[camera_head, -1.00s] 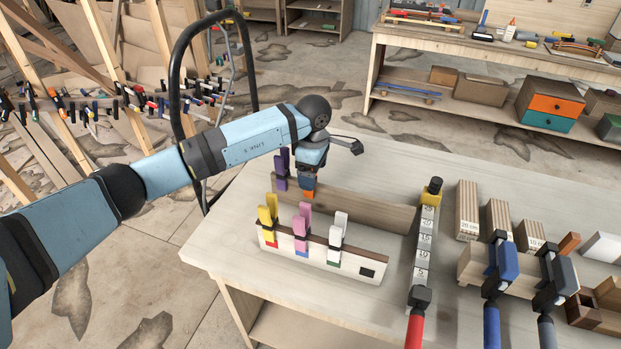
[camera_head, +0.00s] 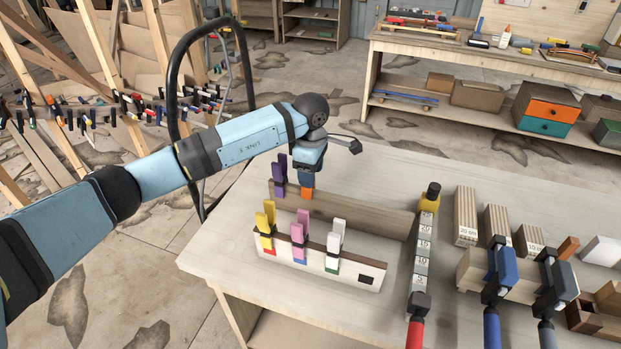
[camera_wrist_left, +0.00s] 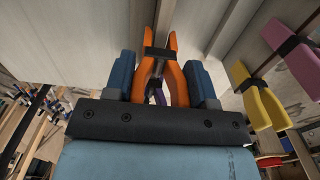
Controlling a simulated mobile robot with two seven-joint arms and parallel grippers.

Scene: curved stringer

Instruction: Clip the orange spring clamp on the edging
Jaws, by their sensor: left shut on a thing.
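My left gripper (camera_head: 307,180) is shut on the orange spring clamp (camera_head: 306,192). In the left wrist view the clamp's orange handles (camera_wrist_left: 175,75) stand between the two blue fingers of the gripper (camera_wrist_left: 163,85). In the head view the clamp is at the top edge of the long wooden edging strip (camera_head: 360,212), right of the purple clamp (camera_head: 279,172) at the strip's left end. The clamp's jaws are mostly hidden, so I cannot tell whether they touch or straddle the edging. My right gripper is not in view.
In front of the strip, a white-faced holder (camera_head: 345,270) carries yellow (camera_head: 265,222), pink (camera_head: 300,232) and white (camera_head: 336,238) clamps. A bar clamp (camera_head: 421,255) stands at the strip's right end. Wooden blocks and blue and grey clamps crowd the table's right. Bare tabletop lies behind the strip.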

